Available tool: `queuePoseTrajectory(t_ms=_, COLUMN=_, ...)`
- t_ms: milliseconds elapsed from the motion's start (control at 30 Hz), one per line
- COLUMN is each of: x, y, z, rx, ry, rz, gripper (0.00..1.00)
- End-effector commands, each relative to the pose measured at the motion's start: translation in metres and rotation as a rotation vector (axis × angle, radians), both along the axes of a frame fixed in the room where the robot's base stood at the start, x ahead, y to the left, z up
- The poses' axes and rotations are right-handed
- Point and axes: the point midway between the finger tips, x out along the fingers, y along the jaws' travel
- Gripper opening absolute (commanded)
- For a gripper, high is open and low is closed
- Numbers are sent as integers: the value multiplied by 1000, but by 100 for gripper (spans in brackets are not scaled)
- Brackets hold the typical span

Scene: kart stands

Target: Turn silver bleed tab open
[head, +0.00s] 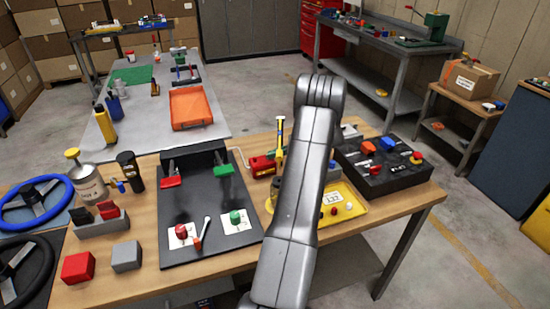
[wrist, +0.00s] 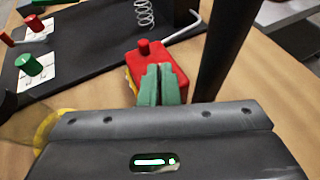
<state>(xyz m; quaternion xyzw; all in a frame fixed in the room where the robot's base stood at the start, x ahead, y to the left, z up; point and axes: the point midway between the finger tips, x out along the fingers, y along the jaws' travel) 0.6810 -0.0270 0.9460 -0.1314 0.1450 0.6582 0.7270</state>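In the wrist view, my gripper (wrist: 159,72) has two green fingers close together, pointing at a red block-shaped body (wrist: 178,78) with a round red knob (wrist: 144,47) on top. The fingertips overlap the near face of the red body; whether they touch it is unclear. A bent silver rod (wrist: 182,30) runs from behind the red body to the upper right. I cannot pick out a silver bleed tab for certain; the fingers may hide it. In the head view the red body (head: 261,166) lies left of my arm, and my gripper is hidden.
A black board (head: 205,190) with red and green knobs lies left of the red body. A yellow-handled upright tool (head: 280,135) stands beside it. A yellow tray (head: 350,205) and a black panel (head: 385,170) with coloured controls are to the right.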

Motion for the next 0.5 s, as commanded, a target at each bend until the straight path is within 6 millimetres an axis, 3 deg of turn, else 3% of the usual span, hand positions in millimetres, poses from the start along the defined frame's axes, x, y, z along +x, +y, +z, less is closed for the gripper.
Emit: queuePoseTrajectory(t_ms=500, x=5, y=1, z=-2, rx=2, ry=4, rz=241, gripper=0)
